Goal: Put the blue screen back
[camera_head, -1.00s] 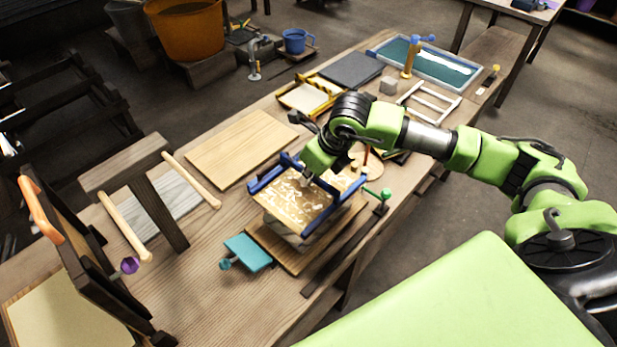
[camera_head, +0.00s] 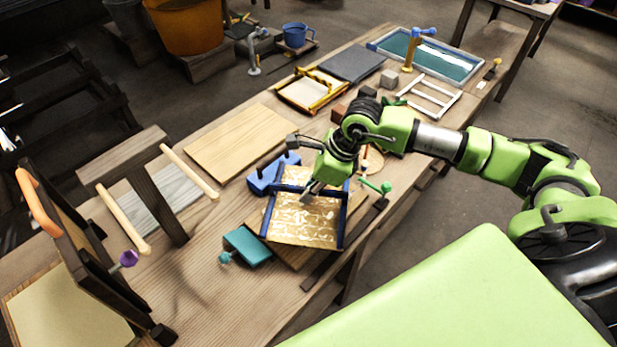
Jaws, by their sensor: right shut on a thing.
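The blue screen (camera_head: 347,216) is a blue-edged frame with a gold, white-patterned face, at the middle of the bench. My right gripper (camera_head: 312,188) comes in from the right and is shut on the screen near its middle; the fingertips are partly hidden. The screen appears tilted, its patterned face towards me. It covers most of what lies beneath it, so I cannot tell whether it touches that. A blue block-like piece (camera_head: 264,181) stands just left of the screen's far end. My left gripper is out of view.
A teal block (camera_head: 248,246) with a knob lies close left of the screen, and a green-knobbed lever (camera_head: 378,187) stands close right. A bare wooden board (camera_head: 241,142) lies farther back. A tray of teal liquid (camera_head: 455,68) is at the far end.

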